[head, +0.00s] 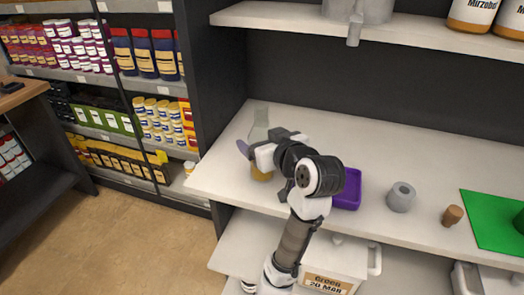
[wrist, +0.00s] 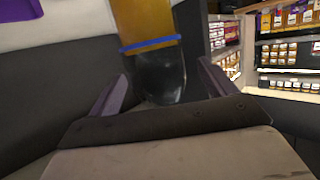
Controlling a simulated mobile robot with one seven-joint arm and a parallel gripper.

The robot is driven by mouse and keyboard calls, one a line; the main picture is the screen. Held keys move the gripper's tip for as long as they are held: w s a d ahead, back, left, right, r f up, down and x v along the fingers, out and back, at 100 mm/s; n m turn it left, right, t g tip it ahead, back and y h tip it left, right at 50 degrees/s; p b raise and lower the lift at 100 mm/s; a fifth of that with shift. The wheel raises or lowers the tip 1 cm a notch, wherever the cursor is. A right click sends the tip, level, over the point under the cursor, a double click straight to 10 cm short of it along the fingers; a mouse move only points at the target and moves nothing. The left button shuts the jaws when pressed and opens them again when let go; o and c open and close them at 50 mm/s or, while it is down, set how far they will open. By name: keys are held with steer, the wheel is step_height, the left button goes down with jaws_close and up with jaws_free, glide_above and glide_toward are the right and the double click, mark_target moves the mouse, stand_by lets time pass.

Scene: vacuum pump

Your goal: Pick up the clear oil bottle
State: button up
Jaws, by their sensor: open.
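The clear oil bottle (head: 260,119) stands on the white shelf top at the left, with amber oil low in it. My arm hides its middle in the head view. In the wrist view the bottle (wrist: 158,72) shows its clear part, a blue band and the amber oil above that. My gripper (head: 255,153) is at the bottle's middle height. In the wrist view the gripper (wrist: 163,70) is open, with one finger on each side of the clear part and visible gaps. I cannot tell how deep the bottle sits between the fingers.
A purple tray (head: 346,190) lies right of my arm, then a grey cylinder (head: 401,197), a brown stopper (head: 452,215) and a green mat (head: 492,222). An upper shelf (head: 400,35) hangs above. The shelf's left end (head: 200,180) is close to the bottle.

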steer(key=x, duration=0.3)
steer(key=shift+w+p, duration=0.15)
steer(key=shift+p, duration=0.15)
steer(key=shift+c, duration=0.2)
steer(key=shift+r, duration=0.1)
steer(key=c, duration=1.2)
